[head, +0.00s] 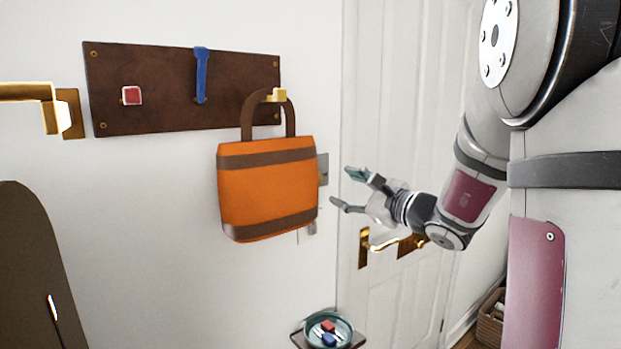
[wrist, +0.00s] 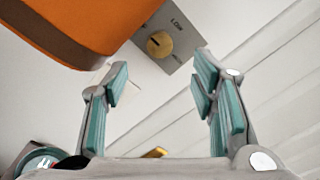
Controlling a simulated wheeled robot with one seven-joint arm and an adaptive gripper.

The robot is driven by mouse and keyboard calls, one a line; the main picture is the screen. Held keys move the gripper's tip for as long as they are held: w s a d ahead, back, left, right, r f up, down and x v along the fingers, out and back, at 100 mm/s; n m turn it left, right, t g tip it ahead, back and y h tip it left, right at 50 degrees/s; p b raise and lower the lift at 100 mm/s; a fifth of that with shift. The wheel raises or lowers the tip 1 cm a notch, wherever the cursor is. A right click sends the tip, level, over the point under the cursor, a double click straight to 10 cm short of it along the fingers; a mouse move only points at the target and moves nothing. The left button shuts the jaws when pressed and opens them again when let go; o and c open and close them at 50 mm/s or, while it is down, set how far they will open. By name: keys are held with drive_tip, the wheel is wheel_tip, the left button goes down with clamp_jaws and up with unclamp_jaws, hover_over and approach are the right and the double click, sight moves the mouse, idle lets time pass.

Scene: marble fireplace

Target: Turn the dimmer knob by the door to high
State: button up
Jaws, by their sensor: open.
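The dimmer's grey wall plate (wrist: 182,25) carries a round brass knob (wrist: 159,43) in the wrist view. The word LOW is printed beside the knob; other markings are too small to read. An orange bag covers part of the plate, and in the head view only the plate's right edge (head: 323,168) shows beside the bag, with the knob hidden. My gripper (head: 347,188) is open and empty, to the right of the bag and in front of the door. In the wrist view my gripper (wrist: 160,75) has its fingers apart, with the knob beyond them.
The orange bag (head: 267,185) hangs from a peg on a brown board (head: 150,75), close to the plate. The white door (head: 395,120) has a brass handle (head: 395,243). A small shelf below holds a teal bowl (head: 309,336). A brass bracket (head: 50,108) is at far left.

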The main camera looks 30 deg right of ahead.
drive_tip(key=w+a+p, duration=0.1)
drive_tip(key=w+a, duration=0.1)
drive_tip(key=w, duration=0.8)
drive_tip(key=shift+w, duration=0.25)
drive_tip(key=c, duration=1.1)
